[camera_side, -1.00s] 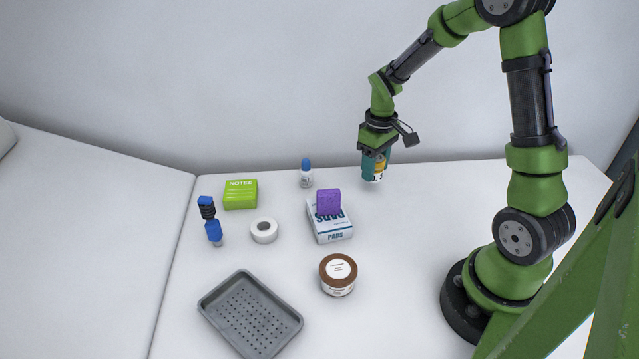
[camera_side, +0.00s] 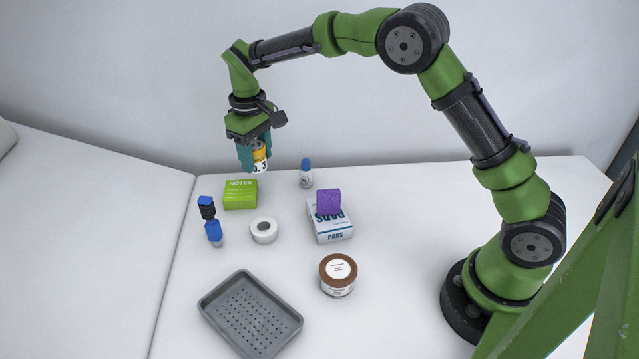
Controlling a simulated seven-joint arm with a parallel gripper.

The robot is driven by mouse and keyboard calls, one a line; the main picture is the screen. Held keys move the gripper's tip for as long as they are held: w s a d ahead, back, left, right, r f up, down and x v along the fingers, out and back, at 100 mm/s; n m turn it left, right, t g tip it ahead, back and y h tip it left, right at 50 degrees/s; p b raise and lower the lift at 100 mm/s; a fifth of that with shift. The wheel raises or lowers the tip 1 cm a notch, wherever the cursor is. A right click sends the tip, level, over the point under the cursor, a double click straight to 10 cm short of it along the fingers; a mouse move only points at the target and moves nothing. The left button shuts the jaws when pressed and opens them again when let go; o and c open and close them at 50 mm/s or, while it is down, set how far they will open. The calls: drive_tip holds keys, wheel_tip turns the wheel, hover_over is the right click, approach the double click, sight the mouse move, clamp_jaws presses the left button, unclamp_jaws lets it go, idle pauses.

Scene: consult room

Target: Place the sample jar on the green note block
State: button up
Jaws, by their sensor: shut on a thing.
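The sample jar (camera_side: 260,156) is small, with an orange-yellow band and a white label with dark print. My gripper (camera_side: 254,158) is shut on it, its teal fingers partly hiding the jar. The jar is held upright or nearly so, in the air. The green note block (camera_side: 240,196), marked NOTES, lies on the white table at the back left. The jar appears just above and slightly right of the block in the picture, apart from it. Nothing rests on the block's top.
A blue-capped bottle (camera_side: 306,174) stands right of the block. A white tape roll (camera_side: 264,231) and a blue-black object (camera_side: 211,222) lie in front. A pads box (camera_side: 330,222) bears a purple sponge (camera_side: 328,202). A brown-lidded tub (camera_side: 338,274) and grey tray (camera_side: 250,315) are nearer.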

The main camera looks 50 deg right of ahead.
drive_tip(key=shift+w+a+r+m, duration=0.5)
drive_tip(key=shift+w+a+r, duration=0.3)
drive_tip(key=shift+a+r, duration=0.1)
drive_tip(key=shift+r, duration=0.1)
approach(252, 198)
drive_tip(key=shift+m, duration=0.3)
wheel_tip(252, 198, down, 5)
drive_tip(key=shift+d+f, duration=0.1)
drive_tip(key=shift+f, duration=0.15)
drive_tip(key=shift+f, duration=0.2)
drive_tip(key=o, duration=1)
drive_tip(key=shift+o, duration=0.2)
drive_tip(key=shift+r, duration=0.2)
